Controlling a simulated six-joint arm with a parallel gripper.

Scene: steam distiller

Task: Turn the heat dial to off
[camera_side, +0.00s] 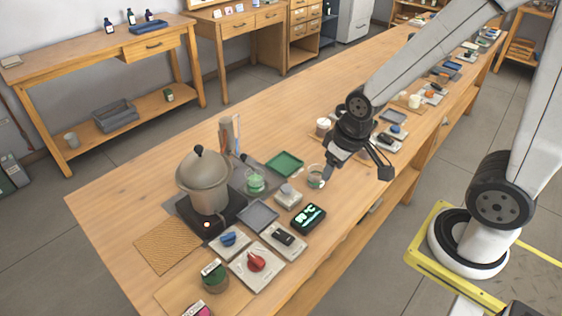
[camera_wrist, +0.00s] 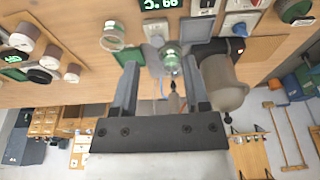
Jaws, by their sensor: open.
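A red dial (camera_side: 256,262) sits on a pale square plate at the front of the bench in the side view. A blue knob (camera_side: 229,239) on a smaller plate stands beside it, left and behind; it also shows near the top right of the wrist view (camera_wrist: 240,29). No label tells me which is the heat dial. The distiller pot (camera_side: 204,180) stands on a dark burner (camera_side: 189,214) with an orange light. A display (camera_side: 308,217) shows lit green digits. My gripper (camera_side: 328,168) is open and empty, behind and right of the dials, apart from them. Its fingers frame the wrist view (camera_wrist: 161,72).
A black switch (camera_side: 283,237) on a plate, a grey tray (camera_side: 258,215) and a green tray (camera_side: 285,163) lie nearby. A glass with green liquid (camera_side: 255,183) stands by the pot. A dark green jar (camera_side: 214,276) stands left of the red dial.

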